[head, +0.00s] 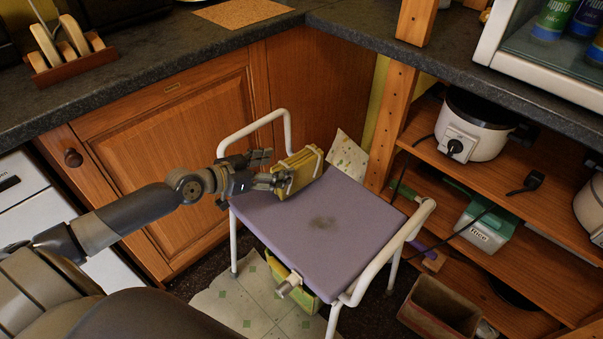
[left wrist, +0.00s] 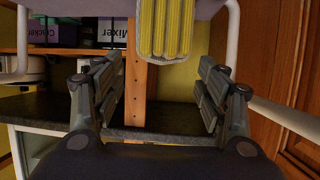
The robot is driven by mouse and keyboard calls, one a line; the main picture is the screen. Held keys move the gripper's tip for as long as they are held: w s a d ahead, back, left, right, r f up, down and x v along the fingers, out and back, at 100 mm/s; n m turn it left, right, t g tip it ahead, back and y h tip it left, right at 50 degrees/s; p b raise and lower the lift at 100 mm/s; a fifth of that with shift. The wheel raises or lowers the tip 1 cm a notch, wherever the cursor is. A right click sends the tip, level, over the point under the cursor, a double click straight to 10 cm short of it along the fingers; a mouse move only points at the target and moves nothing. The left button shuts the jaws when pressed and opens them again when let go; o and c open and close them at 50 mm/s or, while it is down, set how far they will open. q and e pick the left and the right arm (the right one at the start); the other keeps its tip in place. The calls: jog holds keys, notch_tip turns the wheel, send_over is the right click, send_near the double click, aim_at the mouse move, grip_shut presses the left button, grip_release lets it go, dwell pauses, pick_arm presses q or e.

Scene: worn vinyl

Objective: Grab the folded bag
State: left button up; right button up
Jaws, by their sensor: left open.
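The folded bag (head: 304,168) is a yellow, ribbed bundle on the back left of the purple stool seat (head: 340,215). In the left wrist view the bag (left wrist: 165,25) shows at the top middle, cut by the frame edge. My left gripper (head: 271,170) is beside the bag at its left, fingers pointing towards it. In the left wrist view my left gripper (left wrist: 162,90) has its two fingers wide apart, with nothing held between them. Whether a fingertip touches the bag is not clear. My right gripper is not in view.
The stool's white tube rails (head: 254,128) rise behind the bag and at the right (head: 392,255). A wooden cabinet (head: 160,145) stands behind the arm. Shelves at the right hold a white cooker (head: 472,128) and a box (head: 485,222). The seat's middle is clear.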

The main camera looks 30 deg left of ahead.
aim_at(298, 162)
pick_arm(q)
jog(key=shift+x, duration=2.2)
jog(key=shift+f+b+x, duration=0.2)
jog(key=shift+b+x, duration=0.35)
jog(key=shift+x, duration=1.75)
jog(key=shift+a, duration=0.15)
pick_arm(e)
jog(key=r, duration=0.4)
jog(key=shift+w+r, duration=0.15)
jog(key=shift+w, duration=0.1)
pick_arm(q)
jog(key=c, duration=1.2)
